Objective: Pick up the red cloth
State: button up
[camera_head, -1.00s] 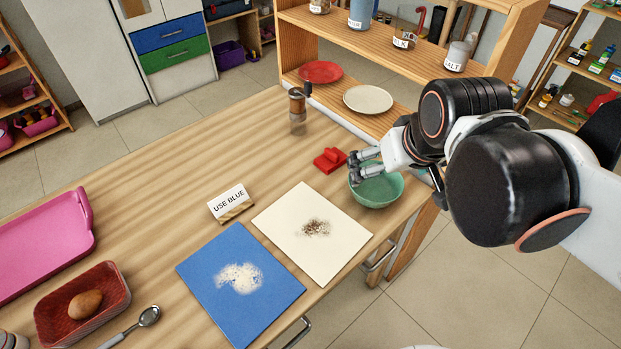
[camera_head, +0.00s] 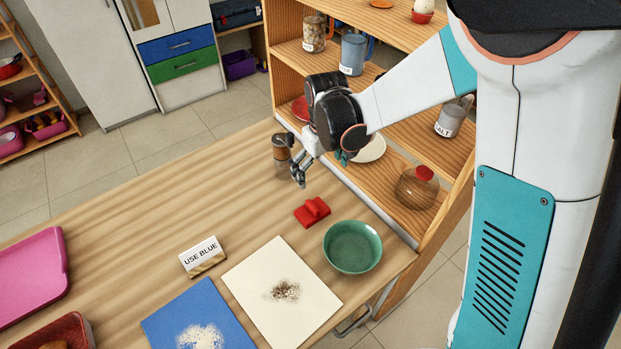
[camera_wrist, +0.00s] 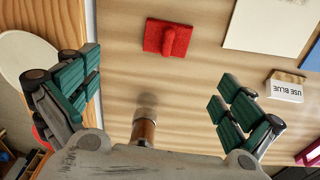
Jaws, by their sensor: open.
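The red cloth (camera_head: 312,211) is a small folded red piece lying on the wooden table, left of the green bowl (camera_head: 352,247). In the wrist view the red cloth (camera_wrist: 167,38) shows as a flat red square with a raised roll on it, near the top middle. My gripper (camera_head: 302,172) is above the table behind the cloth, near the pepper mill (camera_head: 281,156). In the wrist view my gripper (camera_wrist: 160,95) has its fingers wide apart, with nothing between the tips. The cloth is beyond the fingertips and apart from them.
The mill (camera_wrist: 144,128) stands close below my gripper in the wrist view. A cream board (camera_head: 280,300) with dark specks, a blue board (camera_head: 170,325) with pale powder and a "USE BLUE" sign (camera_head: 202,256) lie nearby. A shelf (camera_head: 455,150) borders the table's far right.

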aim_at(313, 205)
jog(key=shift+n+g, duration=0.3)
jog(key=f+b, duration=0.1)
jog(key=f, duration=0.4)
jog(key=a+f+b, duration=0.1)
jog(key=f, duration=0.5)
jog(key=a+f+b, duration=0.1)
jog(key=f+b, duration=0.1)
jog(key=f, duration=0.4)
jog(key=shift+w, duration=0.35)
jog(key=shift+s, duration=0.1)
jog(key=c, duration=1.5)
